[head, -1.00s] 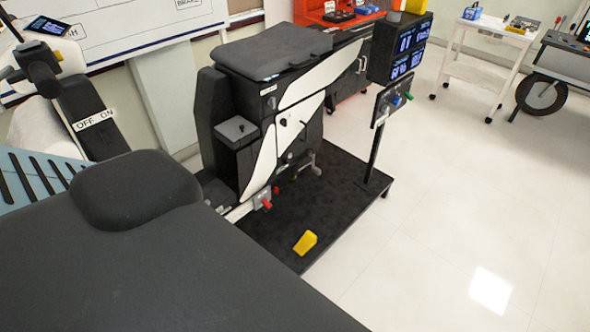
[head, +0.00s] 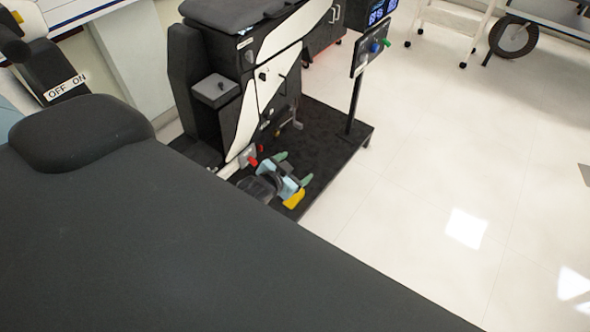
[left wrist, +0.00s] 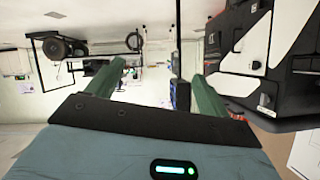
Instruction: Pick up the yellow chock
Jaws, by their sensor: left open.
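The yellow chock (head: 294,199) lies on the black platform (head: 330,128) near its front edge in the head view, partly hidden by my left gripper. My left gripper (head: 294,167) is low over the platform, overlapping the chock's upper side in the picture; I cannot tell whether they touch. My right gripper is not in view.
A black and white machine (head: 245,85) stands on the platform, with a small red part (head: 253,161) close to my left gripper. A post with a control panel (head: 371,47) rises at the platform's right. The pale floor (head: 450,170) on the right is clear.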

